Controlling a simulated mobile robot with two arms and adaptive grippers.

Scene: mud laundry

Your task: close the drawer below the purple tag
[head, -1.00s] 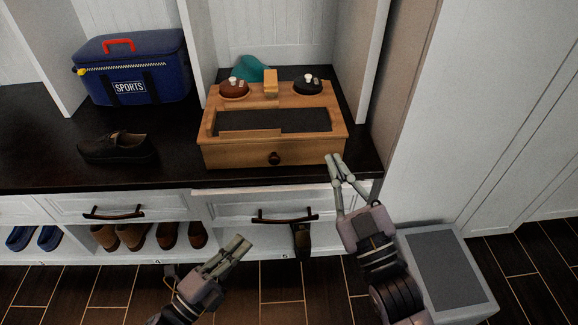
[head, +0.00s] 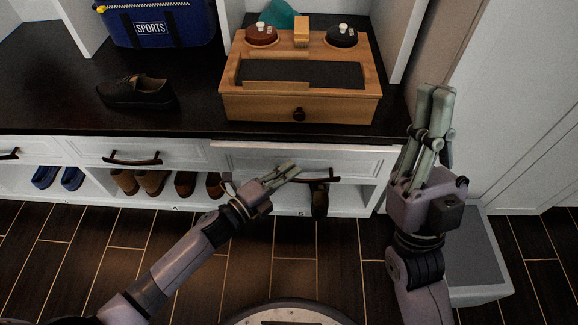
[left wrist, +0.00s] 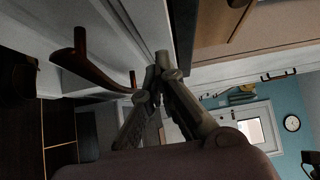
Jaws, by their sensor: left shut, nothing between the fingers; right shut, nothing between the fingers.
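No purple tag can be made out in any view. The right-hand white drawer (head: 238,159) lies under the bench top, below the wooden box, and appears to stand slightly out from the bench. Its dark curved handle (head: 325,179) is partly behind my left gripper (head: 287,173). The left gripper is shut and empty, with its fingertips in front of the drawer; contact cannot be told. In the left wrist view its fingers (left wrist: 160,72) point along the drawer front, beside a dark handle (left wrist: 82,62). My right gripper (head: 435,90) is shut and empty, raised at the right.
A wooden box (head: 250,108), a black shoe (head: 137,92) and a blue sports bag (head: 185,25) sit on the dark bench (head: 60,100). Another drawer (head: 85,150) is to the left. Shoes stand in the cubbies below. A grey-topped box (head: 475,250) stands at the right.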

